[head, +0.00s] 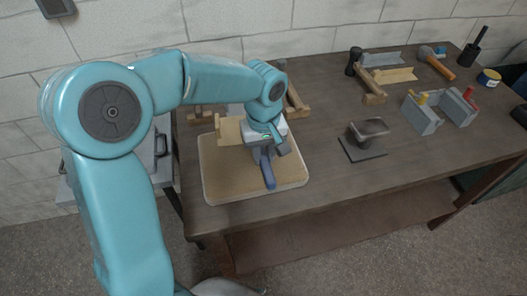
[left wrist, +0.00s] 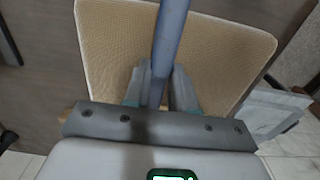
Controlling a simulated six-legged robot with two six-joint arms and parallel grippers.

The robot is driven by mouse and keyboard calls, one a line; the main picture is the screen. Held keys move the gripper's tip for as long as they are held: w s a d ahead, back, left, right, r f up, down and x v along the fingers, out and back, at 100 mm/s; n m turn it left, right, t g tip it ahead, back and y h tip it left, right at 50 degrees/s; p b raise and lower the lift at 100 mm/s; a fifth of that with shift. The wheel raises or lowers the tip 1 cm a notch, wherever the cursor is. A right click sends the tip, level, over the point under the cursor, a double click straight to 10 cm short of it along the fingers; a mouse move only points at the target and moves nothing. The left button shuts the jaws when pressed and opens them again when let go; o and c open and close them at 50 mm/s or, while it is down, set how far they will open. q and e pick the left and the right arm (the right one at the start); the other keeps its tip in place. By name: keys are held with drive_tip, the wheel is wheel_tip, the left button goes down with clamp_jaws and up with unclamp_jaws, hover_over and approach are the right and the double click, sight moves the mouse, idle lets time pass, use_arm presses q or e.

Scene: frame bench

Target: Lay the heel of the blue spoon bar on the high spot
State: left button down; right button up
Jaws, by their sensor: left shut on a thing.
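My left gripper (head: 265,150) is shut on the blue spoon bar (head: 268,175), over the tan padded board (head: 225,192) at the bench's left end. In the left wrist view the bar (left wrist: 171,30) runs up and away from between the fingers (left wrist: 157,85), above the textured tan surface (left wrist: 110,45). The gripper and wrist cover part of the board. I cannot tell whether the bar touches it. I cannot make out a high spot in either view. My right gripper is not in view.
A dark dolly block (head: 367,130) stands on a flat pad to the right. A wooden piece (head: 230,130) lies behind my gripper. The front middle of the bench is clear.

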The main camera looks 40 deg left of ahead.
sight(263, 157)
use_arm(q)
drive_tip(key=c, duration=1.2)
unclamp_jaws()
drive_tip(key=shift+f, duration=0.1)
drive_tip(key=shift+o, duration=1.4)
drive_tip(key=shift+s+a, duration=0.1)
drive_tip(key=shift+r, duration=0.3)
wheel_tip(263, 157, up, 12)
drive_tip(key=shift+f+p, duration=0.15)
drive_tip(key=shift+p, duration=0.15)
